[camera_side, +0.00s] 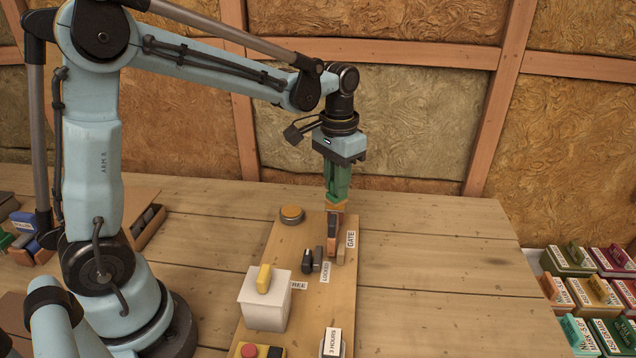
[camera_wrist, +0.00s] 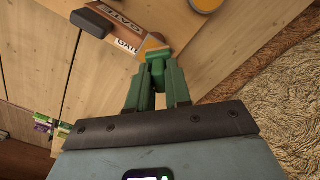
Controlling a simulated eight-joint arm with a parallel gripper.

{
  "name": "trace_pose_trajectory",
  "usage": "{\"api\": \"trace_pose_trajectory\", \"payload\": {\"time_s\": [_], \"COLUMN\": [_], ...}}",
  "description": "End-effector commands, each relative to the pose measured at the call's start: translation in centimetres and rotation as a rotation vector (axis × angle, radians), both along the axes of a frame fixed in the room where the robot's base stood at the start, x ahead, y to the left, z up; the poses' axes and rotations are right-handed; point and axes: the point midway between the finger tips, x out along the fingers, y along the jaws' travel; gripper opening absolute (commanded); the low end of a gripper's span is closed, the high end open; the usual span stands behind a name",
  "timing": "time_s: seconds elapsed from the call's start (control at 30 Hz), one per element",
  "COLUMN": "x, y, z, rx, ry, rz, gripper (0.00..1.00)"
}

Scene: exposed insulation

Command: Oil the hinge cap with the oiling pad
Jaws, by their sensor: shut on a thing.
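My gripper (camera_side: 338,200) points down over the far end of the wooden board (camera_side: 262,258). I cannot tell whether the block touches this piece. A round disc with an orange top (camera_side: 292,214) lies left of the gripper, and it also shows in the wrist view (camera_wrist: 207,3). I cannot tell which part is the hinge cap.
A white box with a yellow handle (camera_side: 264,298) stands on the board. A dark latch (camera_side: 308,262) sits near the "LOCKED" label. Several labelled boxes (camera_side: 590,290) stand at far right. The table right of the board is clear.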

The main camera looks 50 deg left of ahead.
Motion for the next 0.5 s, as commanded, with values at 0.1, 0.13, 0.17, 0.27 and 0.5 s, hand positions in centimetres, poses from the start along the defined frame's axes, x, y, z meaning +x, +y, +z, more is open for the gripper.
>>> {"api": "trace_pose_trajectory", "payload": {"time_s": [0.1,0.13,0.17,0.27,0.5], "x": [-0.9,-1.0,-1.2,-1.9,-2.8], "y": [-0.8,-1.0,-1.2,-1.9,-2.8], "z": [0.0,0.0,0.0,0.0,0.9], "rx": [-0.001,-0.001,-0.001,-0.001,-0.001], "ry": [0.000,0.000,0.001,0.001,0.000], "rz": [-0.002,-0.002,-0.002,-0.002,0.001], "gripper": [0.00,0.00,0.00,0.00,0.00]}}
